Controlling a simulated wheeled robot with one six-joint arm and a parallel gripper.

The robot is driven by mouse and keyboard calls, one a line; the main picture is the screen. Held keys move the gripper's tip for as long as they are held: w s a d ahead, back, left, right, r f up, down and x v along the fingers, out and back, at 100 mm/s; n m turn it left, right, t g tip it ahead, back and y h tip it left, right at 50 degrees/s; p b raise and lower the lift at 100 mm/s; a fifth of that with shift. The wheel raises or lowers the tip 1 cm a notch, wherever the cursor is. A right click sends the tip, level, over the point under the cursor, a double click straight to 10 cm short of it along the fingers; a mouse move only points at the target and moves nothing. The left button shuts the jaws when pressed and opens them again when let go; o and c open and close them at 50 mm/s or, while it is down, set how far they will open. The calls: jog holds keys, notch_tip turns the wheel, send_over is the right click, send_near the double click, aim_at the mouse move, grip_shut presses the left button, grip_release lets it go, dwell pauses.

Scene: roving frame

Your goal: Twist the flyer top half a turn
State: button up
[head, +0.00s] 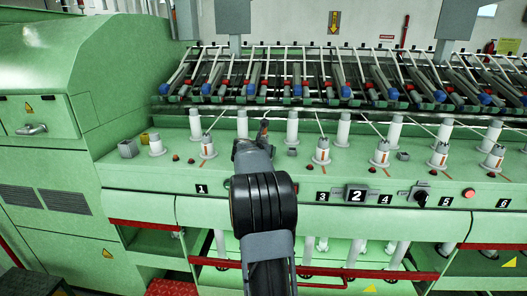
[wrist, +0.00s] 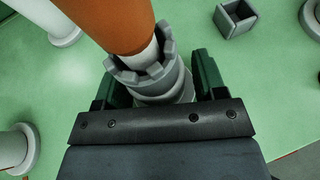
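The flyer top at my gripper is white with a broad orange area (wrist: 115,22) and a grey notched collar (wrist: 145,72), in the wrist view. My gripper (wrist: 165,85) has one dark green finger on each side of the collar's lower part. Whether the fingers press on it or only flank it cannot be told. In the head view my gripper (head: 264,128) is over the green machine top between the flyer tops behind labels 1 and 3. My own arm hides the flyer top there.
Similar flyer tops stand to the left (head: 207,147) and right (head: 321,151), with white spindles (head: 292,127) behind. A small open grey box (wrist: 235,18) is near the flyer top.

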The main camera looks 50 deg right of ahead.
jog(key=shift+o, duration=0.8)
jog(key=shift+a, duration=0.1)
jog(key=shift+a, duration=0.15)
jog(key=v, duration=1.3)
jog(key=shift+r+b, duration=0.15)
jog(key=shift+b, duration=0.3)
jog(key=shift+s+a, duration=0.1)
jog(key=shift+a, duration=0.05)
